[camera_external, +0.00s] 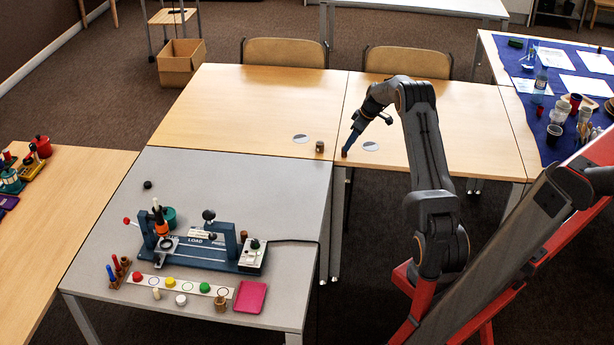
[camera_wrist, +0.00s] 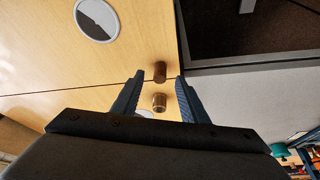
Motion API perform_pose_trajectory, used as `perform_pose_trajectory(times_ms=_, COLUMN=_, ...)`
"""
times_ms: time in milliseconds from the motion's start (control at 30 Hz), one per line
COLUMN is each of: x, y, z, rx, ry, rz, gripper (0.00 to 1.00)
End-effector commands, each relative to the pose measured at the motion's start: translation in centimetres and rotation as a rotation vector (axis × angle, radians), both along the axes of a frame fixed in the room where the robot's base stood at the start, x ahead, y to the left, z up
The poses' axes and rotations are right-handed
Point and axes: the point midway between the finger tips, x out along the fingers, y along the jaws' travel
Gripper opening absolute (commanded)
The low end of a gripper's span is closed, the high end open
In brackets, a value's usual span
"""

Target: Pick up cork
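Two small brown cylinders stand near the table edge, and I cannot tell for sure which is the cork. The plain darker one, which looks like the cork (camera_wrist: 160,71), is just beyond and between my fingertips in the wrist view. It also shows beneath the fingertips in the external view (camera_external: 344,155). The other cylinder (camera_wrist: 159,103), with a paler round top, shows between the fingers lower in the wrist view and stands left of my gripper in the external view (camera_external: 320,147). My gripper (camera_wrist: 159,77) is open and empty, pointing down in the external view (camera_external: 346,148).
A pale disc (camera_wrist: 97,20) lies flat on the wooden table (camera_external: 450,130); another (camera_external: 301,139) lies further left. The grey table (camera_external: 260,180) holds a blue apparatus (camera_external: 210,250), coloured pegs and a pink tray (camera_external: 250,296). Dark floor shows beyond the wooden table's front edge.

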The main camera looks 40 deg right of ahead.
Motion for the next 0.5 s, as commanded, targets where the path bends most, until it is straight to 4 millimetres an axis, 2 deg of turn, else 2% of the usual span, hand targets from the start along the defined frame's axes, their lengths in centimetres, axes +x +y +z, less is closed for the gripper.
perform_pose_trajectory(times_ms=333, x=2.3, y=1.3, z=-3.6, rx=0.000, ry=0.001, rz=-0.001, gripper=0.40)
perform_pose_trajectory(times_ms=500, x=2.6, y=1.4, z=-4.3, rx=0.000, ry=0.000, rz=-0.001, gripper=0.40)
